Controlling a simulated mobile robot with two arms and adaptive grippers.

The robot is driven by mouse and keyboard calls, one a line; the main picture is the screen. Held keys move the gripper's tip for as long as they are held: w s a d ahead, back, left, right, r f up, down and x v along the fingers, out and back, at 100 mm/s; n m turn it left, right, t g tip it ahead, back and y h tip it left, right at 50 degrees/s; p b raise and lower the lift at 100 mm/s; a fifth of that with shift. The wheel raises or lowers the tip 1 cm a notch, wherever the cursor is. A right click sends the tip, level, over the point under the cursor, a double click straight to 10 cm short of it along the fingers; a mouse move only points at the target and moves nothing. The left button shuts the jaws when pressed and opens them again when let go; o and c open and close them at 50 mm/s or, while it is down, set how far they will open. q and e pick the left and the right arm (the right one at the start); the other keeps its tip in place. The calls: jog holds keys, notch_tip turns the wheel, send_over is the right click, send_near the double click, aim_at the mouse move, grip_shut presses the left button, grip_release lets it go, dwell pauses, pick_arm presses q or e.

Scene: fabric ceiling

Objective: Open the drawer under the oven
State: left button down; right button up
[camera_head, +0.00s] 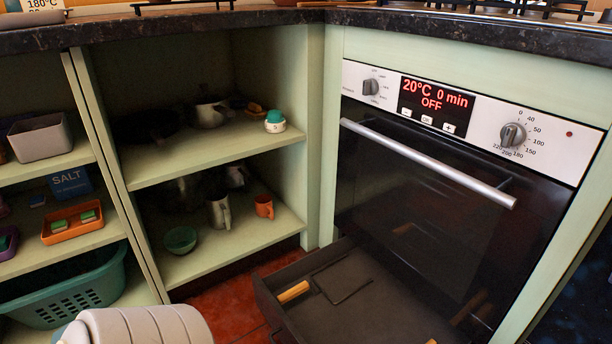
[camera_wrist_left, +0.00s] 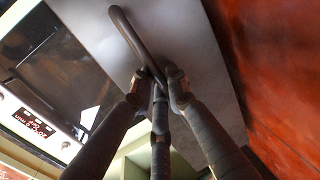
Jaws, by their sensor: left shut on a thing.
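The drawer (camera_head: 360,312) under the oven (camera_head: 420,210) is pulled out, and its inside shows in the head view. A tool with a wooden handle (camera_head: 293,291) and a dark wire-like part lies in it. In the left wrist view, the grey drawer front (camera_wrist_left: 215,70) carries a dark bar handle (camera_wrist_left: 128,30). My left gripper (camera_wrist_left: 160,88) is shut on the bar handle near its end. My right gripper is in neither view.
Open shelves (camera_head: 215,160) with pots and cups stand left of the oven. A teal basket (camera_head: 70,300) sits low at the left. The oven door, with its silver handle (camera_head: 425,160), is closed above the drawer. Red floor (camera_head: 230,305) shows left of the drawer.

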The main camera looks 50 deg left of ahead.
pick_arm(q)
jog(key=shift+f+v, duration=0.15)
jog(key=shift+v, duration=0.55)
jog(key=shift+f+v, duration=0.15)
jog(key=shift+v, duration=0.5)
jog(key=shift+s, duration=0.1)
jog(key=c, duration=1.7)
grip_release()
jog(key=v, duration=1.2)
jog(key=shift+a, duration=0.1)
